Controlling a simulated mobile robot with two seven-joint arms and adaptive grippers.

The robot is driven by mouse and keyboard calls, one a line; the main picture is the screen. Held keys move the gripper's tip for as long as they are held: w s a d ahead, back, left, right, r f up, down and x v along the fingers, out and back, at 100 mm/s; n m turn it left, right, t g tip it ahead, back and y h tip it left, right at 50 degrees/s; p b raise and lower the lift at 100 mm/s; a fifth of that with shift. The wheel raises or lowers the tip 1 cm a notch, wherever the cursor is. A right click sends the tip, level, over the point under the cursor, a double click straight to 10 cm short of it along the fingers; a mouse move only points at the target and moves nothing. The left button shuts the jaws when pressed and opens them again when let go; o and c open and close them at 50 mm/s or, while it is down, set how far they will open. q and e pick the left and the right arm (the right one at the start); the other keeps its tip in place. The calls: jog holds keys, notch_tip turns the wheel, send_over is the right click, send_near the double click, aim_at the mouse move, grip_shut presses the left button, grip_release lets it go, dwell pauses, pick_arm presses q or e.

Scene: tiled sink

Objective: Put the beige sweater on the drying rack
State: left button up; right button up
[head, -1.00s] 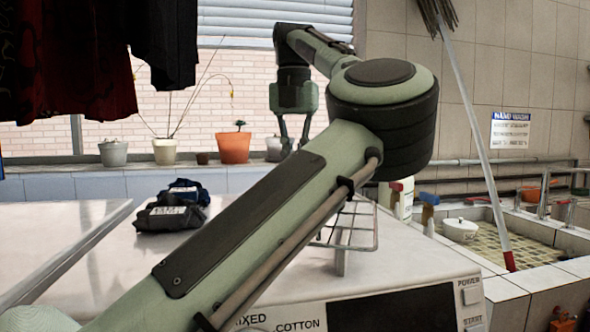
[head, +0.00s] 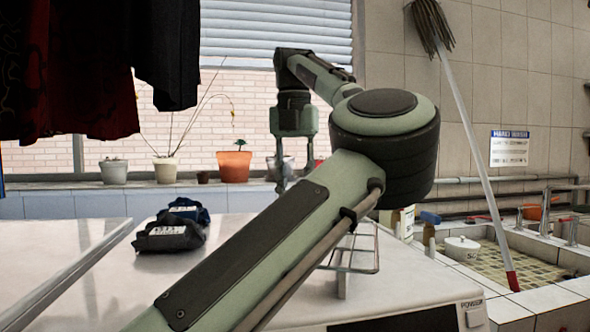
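I do not see a beige sweater in the head view. A drying rack is not clearly visible; only dark garments (head: 68,70) hang at the upper left, and their support is out of view. My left arm comes in from the lower left and bends at a large elbow right of centre. Its gripper (head: 294,175) points down at the far side of the white machine top, in front of the window ledge. Its fingers are apart, with nothing seen between them. The arm hides part of the machine top. My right gripper is not in view.
Folded dark clothes (head: 172,238) lie on the white machine top (head: 110,285). A small wire rack (head: 362,268) stands right of the arm. Potted plants (head: 234,166) line the ledge. A mop (head: 472,150) leans by the tiled sink (head: 535,303) at the right.

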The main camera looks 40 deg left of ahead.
pick_arm(q)
notch_tip(320, 180, up, 12)
jog(key=shift+s, duration=0.2)
dwell(0.4)
jog(key=shift+f, duration=0.1)
dwell(0.4)
